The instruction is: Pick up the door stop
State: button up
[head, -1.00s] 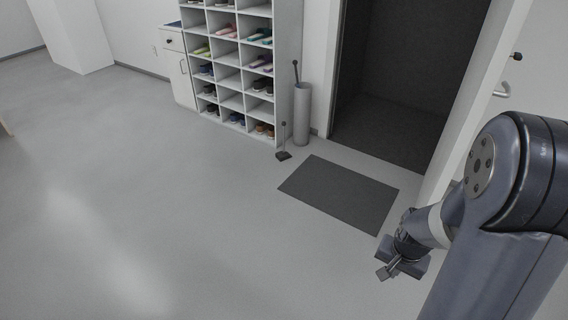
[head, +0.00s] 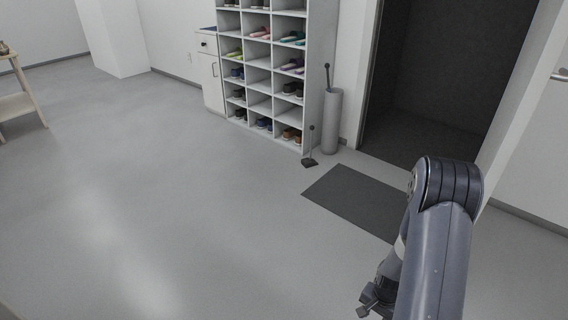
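A small dark wedge-like piece with a thin upright handle ending in a knob, which looks like the door stop (head: 310,162), stands on the floor. It is in front of the shoe rack's right end, near the mat's far left corner. My gripper (head: 366,308) is low at the bottom of the head view, well nearer to me than the door stop and apart from it. The gripper is small and partly hidden by my arm, so its finger opening is unclear.
A shoe rack (head: 313,75) with several shoes stands against the back wall, beside a white cabinet (head: 212,85). A grey cylinder (head: 331,122) holds a dark stick. A dark mat (head: 350,198) lies before the doorway (head: 440,90). A wooden stand (head: 18,104) is at left. The middle floor is clear.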

aim_at(307, 162)
jog(key=i, duration=1)
jog(key=i+u, duration=0.1)
jog(key=i, duration=0.85)
jog(key=i+l, duration=0.15)
jog(key=i, duration=0.85)
jog(key=i+l, duration=0.1)
jog(key=i, duration=0.9)
jog(key=i+u, duration=0.25)
jog(key=i+l, duration=0.05)
